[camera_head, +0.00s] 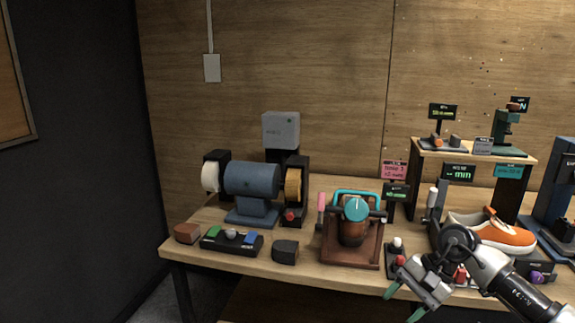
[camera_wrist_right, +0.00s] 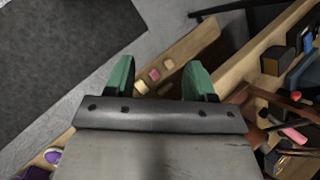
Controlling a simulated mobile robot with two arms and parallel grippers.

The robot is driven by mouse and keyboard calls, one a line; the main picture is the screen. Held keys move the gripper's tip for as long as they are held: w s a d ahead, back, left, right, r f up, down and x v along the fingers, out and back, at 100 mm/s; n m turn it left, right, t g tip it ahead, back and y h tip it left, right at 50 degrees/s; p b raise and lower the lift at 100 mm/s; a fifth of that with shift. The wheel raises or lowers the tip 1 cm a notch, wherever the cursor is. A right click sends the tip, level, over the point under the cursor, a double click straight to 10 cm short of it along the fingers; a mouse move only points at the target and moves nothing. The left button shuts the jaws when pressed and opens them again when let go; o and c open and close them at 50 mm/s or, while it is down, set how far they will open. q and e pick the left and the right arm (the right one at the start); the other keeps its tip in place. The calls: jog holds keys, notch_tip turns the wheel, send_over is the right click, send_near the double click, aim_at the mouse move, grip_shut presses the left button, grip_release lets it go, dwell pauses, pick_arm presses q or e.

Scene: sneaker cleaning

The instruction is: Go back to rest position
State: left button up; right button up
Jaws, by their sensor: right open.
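My right gripper (camera_head: 404,302) reaches in from the lower right, low in front of the table's front edge. Its two green fingers stand apart in the right wrist view (camera_wrist_right: 160,78), with nothing between them but a view down past the table to a lower shelf and the grey floor. An orange and white sneaker (camera_head: 508,236) sits on the table behind my right arm, partly hidden by it. My left gripper is out of view.
The wooden table (camera_head: 300,262) holds a blue bench grinder (camera_head: 252,180), a brown clamp stand (camera_head: 350,252), a tray of coloured blocks (camera_head: 232,242) and dark blocks near the front edge. A raised shelf (camera_head: 460,150) stands at right.

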jog(key=w+a+f+m+t+y+p, duration=0.1)
jog(key=w+a+f+m+t+y, duration=0.15)
jog(key=a+f+m+y, duration=0.4)
jog(key=w+a+f+m+t+y+p, duration=0.1)
jog(key=f+m+t+y, duration=0.2)
jog(key=m, duration=0.6)
jog(key=s+d+f+m+t+h, duration=0.2)
jog(key=f+m+t+h, duration=0.1)
jog(key=f+m, duration=0.5)
jog(key=s+d+f+m+t+h+p, duration=0.1)
jog(key=s+d+f+m+t+h, duration=0.15)
jog(key=f+m, duration=0.5)
jog(key=s+d+f+m+t+h, duration=0.2)
jog(key=f+m+h, duration=0.2)
jog(key=f+m, duration=0.4)
jog(key=s+d+f+m+g+h, duration=0.2)
jog(key=s+f+m+h, duration=0.1)
jog(key=s+f+m, duration=0.6)
jog(key=s+d+f+m+g+h, duration=0.1)
jog(key=s+f+m+g+h, duration=0.4)
jog(key=s, duration=0.7)
jog(key=s+a+f+m+g, duration=0.1)
jog(key=s+f+m+g, duration=0.1)
jog(key=s, duration=0.9)
jog(key=s+f+m+g+y+p, duration=0.1)
jog(key=s+f+m, duration=0.3)
jog(key=s, duration=0.8)
jog(key=shift+a+f+m+g, duration=0.35)
jog(key=shift+f+m+g, duration=0.05)
jog(key=shift+m+g, duration=0.2)
